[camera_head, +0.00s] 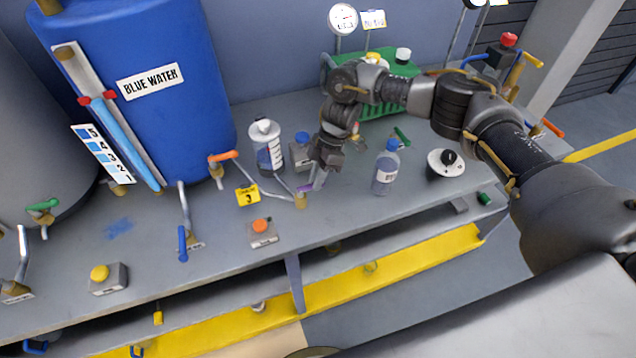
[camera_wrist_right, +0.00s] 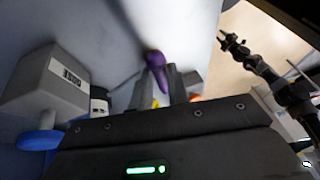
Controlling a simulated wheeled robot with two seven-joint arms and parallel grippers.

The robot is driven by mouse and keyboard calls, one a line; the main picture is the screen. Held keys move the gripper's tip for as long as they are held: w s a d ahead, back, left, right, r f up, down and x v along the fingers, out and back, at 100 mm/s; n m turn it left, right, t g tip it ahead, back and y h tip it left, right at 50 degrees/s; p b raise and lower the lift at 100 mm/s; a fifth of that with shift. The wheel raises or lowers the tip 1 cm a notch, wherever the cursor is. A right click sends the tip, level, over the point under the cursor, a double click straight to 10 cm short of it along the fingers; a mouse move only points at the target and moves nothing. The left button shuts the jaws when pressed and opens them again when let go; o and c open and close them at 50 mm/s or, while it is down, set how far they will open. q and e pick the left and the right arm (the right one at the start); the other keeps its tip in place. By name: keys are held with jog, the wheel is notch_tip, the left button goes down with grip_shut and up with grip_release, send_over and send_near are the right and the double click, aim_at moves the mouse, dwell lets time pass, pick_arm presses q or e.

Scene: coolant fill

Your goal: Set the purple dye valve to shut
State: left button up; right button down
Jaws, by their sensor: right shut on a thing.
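The purple valve handle (camera_head: 305,188) sits on a small brass valve (camera_head: 300,201) near the front of the bench. My right gripper (camera_head: 317,181) reaches down to it and is shut on the handle. In the right wrist view the purple handle (camera_wrist_right: 157,63) stands between the finger ends, and its lower part is hidden by them. The handle's exact angle is hard to read because the gripper covers part of it. A dark arm that looks like my left one, with its gripper (camera_wrist_right: 232,42), shows small in the right wrist view; its jaw opening is unclear.
A white graduated container (camera_head: 267,147) and a grey box with a blue button (camera_head: 301,153) stand close behind. A clear bottle (camera_head: 386,170) stands to the right. An orange-button box (camera_head: 262,232) and a yellow tag (camera_head: 247,195) lie left. The orange-handled valve (camera_head: 222,157) is farther left.

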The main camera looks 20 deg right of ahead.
dwell(0.4)
jog(key=c, duration=1.3)
grip_release()
jog(key=shift+c, duration=0.2)
jog(key=shift+w+r, duration=0.1)
jog(key=shift+w+d+r, duration=0.15)
jog(key=shift+d+r, duration=0.05)
jog(key=shift+r, duration=0.15)
jog(key=b+v, duration=0.2)
jog(key=v, duration=0.7)
jog(key=shift+r, duration=0.35)
jog(key=shift+d, duration=0.15)
